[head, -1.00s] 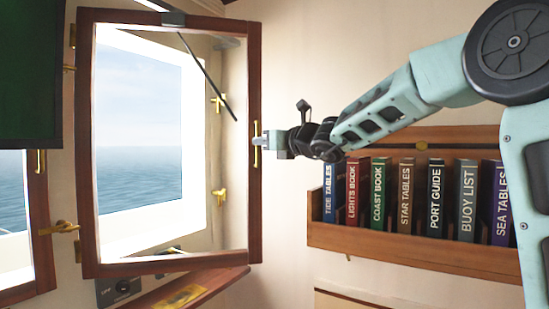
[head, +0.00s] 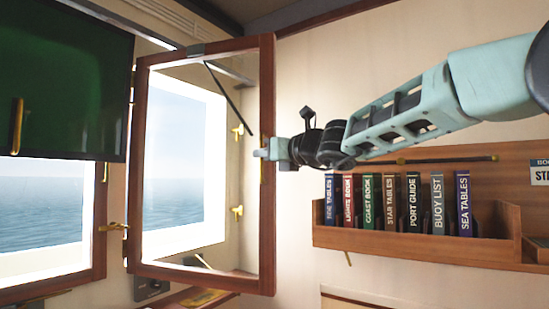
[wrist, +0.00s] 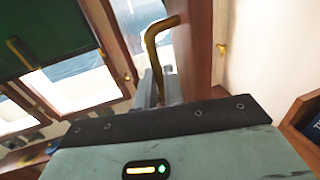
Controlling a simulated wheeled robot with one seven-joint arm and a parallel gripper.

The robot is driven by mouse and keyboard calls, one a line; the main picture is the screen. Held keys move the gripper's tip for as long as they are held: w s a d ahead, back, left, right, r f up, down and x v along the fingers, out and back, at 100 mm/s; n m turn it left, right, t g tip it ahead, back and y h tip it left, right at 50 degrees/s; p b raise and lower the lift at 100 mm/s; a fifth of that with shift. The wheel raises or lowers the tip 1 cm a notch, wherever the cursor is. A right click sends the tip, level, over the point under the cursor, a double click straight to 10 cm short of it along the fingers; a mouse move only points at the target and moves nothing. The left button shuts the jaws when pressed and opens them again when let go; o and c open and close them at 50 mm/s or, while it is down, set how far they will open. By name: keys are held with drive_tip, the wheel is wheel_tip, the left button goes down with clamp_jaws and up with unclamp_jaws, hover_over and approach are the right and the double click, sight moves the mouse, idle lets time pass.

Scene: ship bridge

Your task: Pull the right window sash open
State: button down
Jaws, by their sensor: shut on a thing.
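The right window sash (head: 268,110) is a brown wooden frame, hinged at its left side and swung inward from the wall opening. Its free right edge stands out into the room. My gripper (head: 268,153) is at this right edge in the head view, shut on the sash's brass handle (head: 261,168). In the wrist view the bent brass handle (wrist: 153,50) rises from between the fingers of my gripper (wrist: 160,92). The fingertips are partly hidden behind the handle and the gripper body.
A wooden shelf (head: 400,248) with several labelled books hangs on the wall right of the sash, below my arm. A dark green panel (head: 65,75) hangs at the upper left, in front of another window. Bare wall (head: 340,70) lies between sash and shelf.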

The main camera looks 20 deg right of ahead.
drive_tip(key=shift+s+a, duration=0.1)
drive_tip(key=shift+a, duration=0.4)
drive_tip(key=c, duration=1.5)
unclamp_jaws()
drive_tip(key=shift+a, duration=0.15)
drive_tip(key=shift+w+d, duration=0.2)
drive_tip(key=shift+d, duration=0.05)
drive_tip(key=b+v, duration=0.1)
drive_tip(key=v, duration=1.1)
drive_tip(key=shift+d+f, duration=0.1)
